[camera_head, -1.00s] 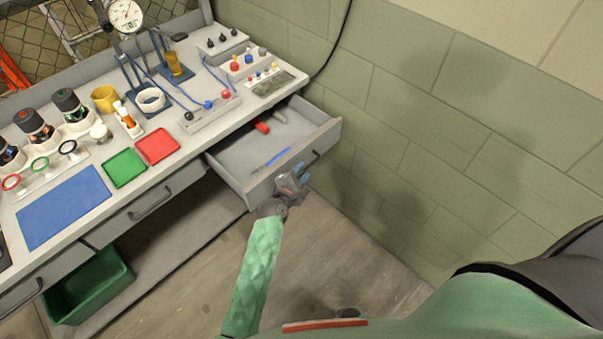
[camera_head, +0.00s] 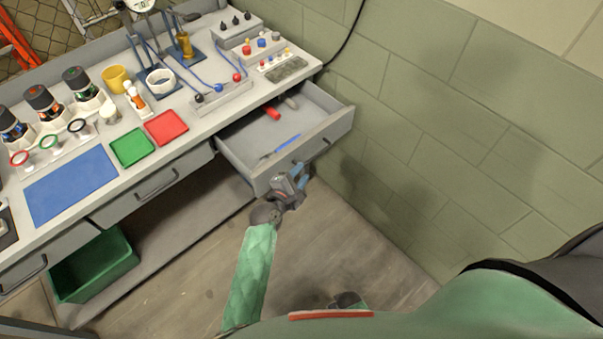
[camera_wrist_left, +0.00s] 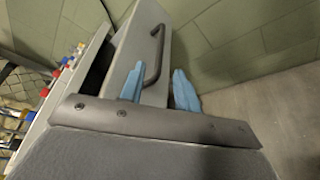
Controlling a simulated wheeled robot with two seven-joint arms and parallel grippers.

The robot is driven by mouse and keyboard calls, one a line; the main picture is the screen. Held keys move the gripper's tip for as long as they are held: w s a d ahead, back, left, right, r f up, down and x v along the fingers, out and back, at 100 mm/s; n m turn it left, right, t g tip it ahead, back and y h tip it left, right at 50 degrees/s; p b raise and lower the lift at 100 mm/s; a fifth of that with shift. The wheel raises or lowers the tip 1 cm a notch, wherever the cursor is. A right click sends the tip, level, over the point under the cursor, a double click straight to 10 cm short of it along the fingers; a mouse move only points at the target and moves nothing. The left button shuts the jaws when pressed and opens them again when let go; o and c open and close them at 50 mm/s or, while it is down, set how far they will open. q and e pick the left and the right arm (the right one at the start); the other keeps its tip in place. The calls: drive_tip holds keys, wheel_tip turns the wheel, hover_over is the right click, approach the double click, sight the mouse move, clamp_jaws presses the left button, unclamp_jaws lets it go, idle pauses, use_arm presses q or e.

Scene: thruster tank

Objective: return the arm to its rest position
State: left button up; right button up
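My left arm comes up from the bottom of the head view in a green sleeve. Its left gripper (camera_head: 300,178) is just outside the front of the pulled-out drawer (camera_head: 340,128), low and left of the drawer's handle (camera_head: 324,147). In the left wrist view, the two blue fingers (camera_wrist_left: 158,88) stand apart with nothing held between them. The handle (camera_wrist_left: 158,50) shows beyond the gap, apart from the fingers as far as I can tell. My right gripper's fingers do not show in any view.
The drawer holds a red item (camera_head: 272,113) and a blue pen-like item (camera_head: 287,143). The workbench above carries a blue mat (camera_head: 70,184), a green tray (camera_head: 131,148) and a red tray (camera_head: 166,127). A green bin (camera_head: 95,265) stands below. Floor right of my arm is clear up to the wall.

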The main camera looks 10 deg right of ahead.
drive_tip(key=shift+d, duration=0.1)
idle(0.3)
use_arm(q)
drive_tip(key=s+a+f+m+g+y, duration=0.2)
drive_tip(key=s+a+f+m, duration=0.15)
drive_tip(key=f+m, duration=0.4)
drive_tip(key=s+a+f+m+g+y, duration=0.2)
drive_tip(key=a+f+m, duration=0.25)
drive_tip(key=f, duration=0.65)
drive_tip(key=s+a+f+m+g+y, duration=0.25)
drive_tip(key=a+f+m, duration=0.3)
drive_tip(key=f, duration=0.35)
drive_tip(key=s+a+f+g+y, duration=0.1)
drive_tip(key=s+a+f, duration=0.7)
drive_tip(key=s, duration=0.4)
drive_tip(key=s+a+f+g+y, duration=0.2)
drive_tip(key=s+a+f, duration=0.7)
drive_tip(key=s, duration=0.3)
drive_tip(key=shift+s+a+f+m, duration=0.25)
drive_tip(key=shift+s+a+m, duration=0.1)
drive_tip(key=shift+m, duration=0.1)
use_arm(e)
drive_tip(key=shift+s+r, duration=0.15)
use_arm(q)
drive_tip(key=shift+g, duration=0.25)
